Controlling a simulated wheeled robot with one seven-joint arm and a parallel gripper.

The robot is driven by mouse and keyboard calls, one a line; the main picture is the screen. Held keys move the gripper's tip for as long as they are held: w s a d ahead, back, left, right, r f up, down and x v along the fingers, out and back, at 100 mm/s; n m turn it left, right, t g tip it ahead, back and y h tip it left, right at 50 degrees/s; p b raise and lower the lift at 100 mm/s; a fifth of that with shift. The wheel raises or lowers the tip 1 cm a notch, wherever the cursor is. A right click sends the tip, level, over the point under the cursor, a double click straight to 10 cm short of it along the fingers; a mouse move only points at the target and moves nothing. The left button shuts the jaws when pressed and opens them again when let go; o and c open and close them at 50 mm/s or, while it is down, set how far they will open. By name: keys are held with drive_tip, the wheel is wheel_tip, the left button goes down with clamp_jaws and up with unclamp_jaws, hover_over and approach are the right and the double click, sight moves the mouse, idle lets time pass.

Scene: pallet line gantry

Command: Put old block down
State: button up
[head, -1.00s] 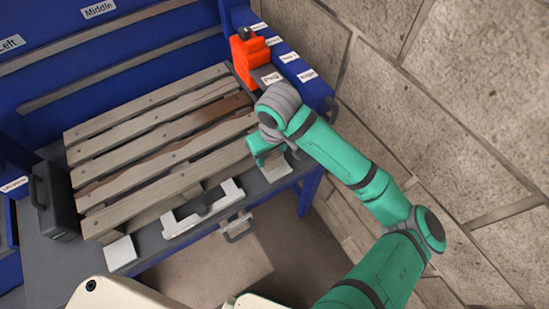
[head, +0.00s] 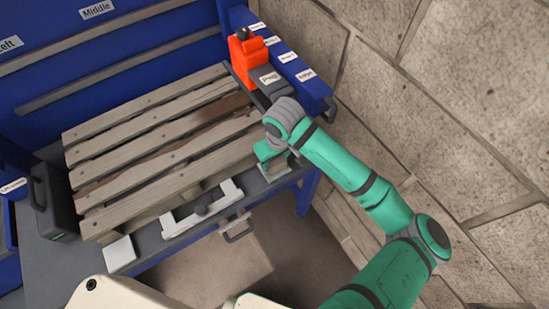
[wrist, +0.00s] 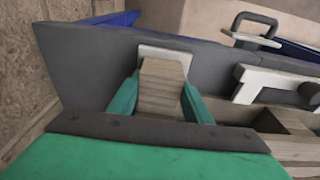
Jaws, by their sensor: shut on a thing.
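The old block is a short wooden block (wrist: 160,88) between the two green fingers of my gripper (wrist: 160,102) in the wrist view. The fingers are shut on its sides. Its far end overlaps a white square pad (wrist: 168,52) on the grey bench top; I cannot tell whether it touches the pad. In the head view my gripper (head: 270,152) is over the front right of the bench, beside the pallet's near right corner. The wrist hides most of the block and pad there.
A slatted wooden pallet (head: 150,150) fills the bench middle, one slat darker. A white clamp with a dark knob (head: 225,193) lies at its front edge. A second white pad (head: 119,253) is at front left. An orange-red tool (head: 246,60) stands behind; a stone wall (head: 450,80) is right.

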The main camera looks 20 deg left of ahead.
sight(278, 162)
drive_tip(key=o, duration=1.2)
drive_tip(key=shift+r, duration=0.1)
drive_tip(key=r, duration=0.4)
drive_tip(key=d+r, duration=0.1)
drive_tip(key=r, duration=0.3)
drive_tip(key=s+r, duration=0.1)
drive_tip(key=r, duration=0.3)
drive_tip(key=shift+d, duration=0.2)
